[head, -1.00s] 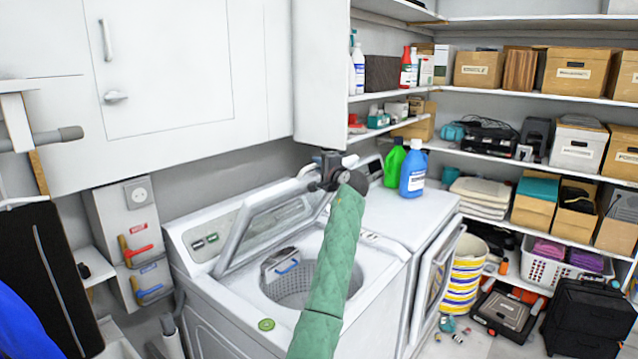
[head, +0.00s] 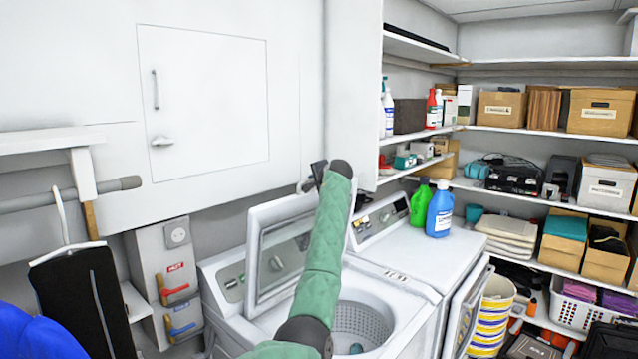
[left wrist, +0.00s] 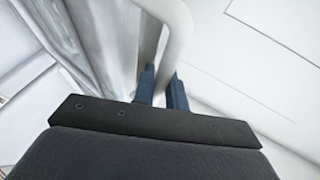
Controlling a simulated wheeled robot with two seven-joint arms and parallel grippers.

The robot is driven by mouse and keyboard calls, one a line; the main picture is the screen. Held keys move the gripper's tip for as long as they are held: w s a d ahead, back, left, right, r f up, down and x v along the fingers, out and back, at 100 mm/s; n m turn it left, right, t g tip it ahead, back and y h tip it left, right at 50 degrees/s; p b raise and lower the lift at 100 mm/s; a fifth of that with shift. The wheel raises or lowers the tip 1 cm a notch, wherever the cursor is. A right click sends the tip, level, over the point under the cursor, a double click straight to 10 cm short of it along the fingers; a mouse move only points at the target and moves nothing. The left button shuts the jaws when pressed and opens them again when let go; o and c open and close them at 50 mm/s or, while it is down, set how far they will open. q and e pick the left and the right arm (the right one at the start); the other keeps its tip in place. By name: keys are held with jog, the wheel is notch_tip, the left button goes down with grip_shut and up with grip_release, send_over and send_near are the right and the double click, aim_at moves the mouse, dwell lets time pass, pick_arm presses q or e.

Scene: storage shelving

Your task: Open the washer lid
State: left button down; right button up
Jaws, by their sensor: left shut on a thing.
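The washer lid (head: 254,262) is a white frame with a clear window. It stands raised, close to upright, at the back of the white washer (head: 240,324). The open tub (head: 362,320) shows below it, partly behind my green left arm. My left gripper (head: 307,184) is at the lid's upper right corner. In the left wrist view, its two dark fingers (left wrist: 162,88) are shut on the white lid edge (left wrist: 180,35). My arm hides part of the lid. My right gripper is not in view.
A dryer (head: 405,262) stands to the right, with green (head: 420,206) and blue (head: 440,210) bottles on top. A wall cabinet (head: 205,95) is behind and above the lid. Shelves with boxes (head: 601,112) fill the right. A hanger rod (head: 60,198) is at the left.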

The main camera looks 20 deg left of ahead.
pick_arm(q)
jog(key=shift+a+f, duration=0.1)
jog(key=shift+a, duration=0.05)
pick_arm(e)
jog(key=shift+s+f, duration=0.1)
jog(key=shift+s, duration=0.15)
pick_arm(q)
jog(key=c, duration=1.7)
grip_release()
jog(key=shift+w+a, duration=0.1)
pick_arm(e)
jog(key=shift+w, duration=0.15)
